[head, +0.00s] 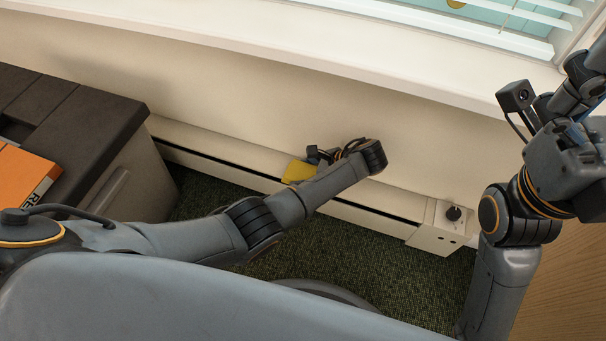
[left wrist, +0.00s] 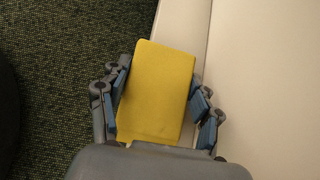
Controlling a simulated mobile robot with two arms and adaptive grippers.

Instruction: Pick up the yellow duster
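In the left wrist view the duster (left wrist: 157,90) is a flat yellow block, slightly tilted, between the two fingers of my left gripper (left wrist: 160,92). The blue finger pads lie close along both its sides; whether they press on it I cannot tell. In the head view the left gripper (head: 318,156) is mostly hidden by its own wrist. My right gripper (head: 582,80) is raised at the right edge, partly cut off, and away from the duster.
The baseboard heater (head: 235,158) runs along the wall, with a control box and knob (head: 453,213) at its right end. A dark-topped cabinet (head: 85,125) with an orange book (head: 22,178) stands at left. Green carpet (head: 375,265) is clear in front. A window sill (head: 300,47) is above.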

